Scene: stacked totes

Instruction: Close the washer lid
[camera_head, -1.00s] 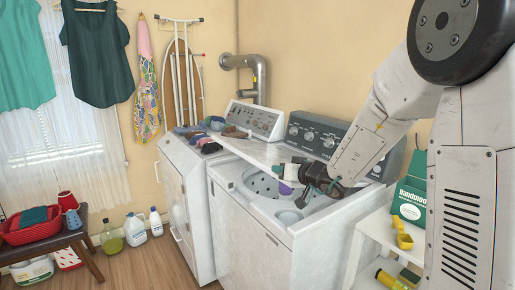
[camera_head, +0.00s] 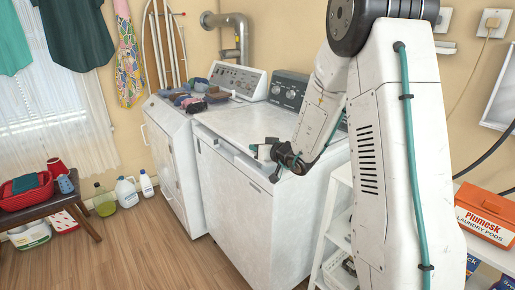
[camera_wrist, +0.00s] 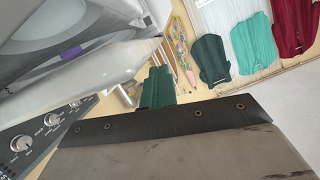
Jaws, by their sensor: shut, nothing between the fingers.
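The washer (camera_head: 240,195) is the white top-loading machine in the middle of the head view. Its lid (camera_head: 240,122) lies low over the top, close to level, with a narrow gap along the front edge. My gripper (camera_head: 262,151) is at the front right part of the lid, near its edge. Its fingers are shut and empty; I cannot tell whether they touch the lid. In the wrist view, the teal fingers (camera_wrist: 157,88) are beside the white rim, and part of the washer's tub (camera_wrist: 70,50) with a purple piece shows at upper left.
A second white machine (camera_head: 172,165) with folded cloths on top stands against the washer's left side. A white shelf (camera_head: 335,225) stands close on the right. A bench (camera_head: 85,217) with a red basket and several bottles are at far left. Open wooden floor lies in front.

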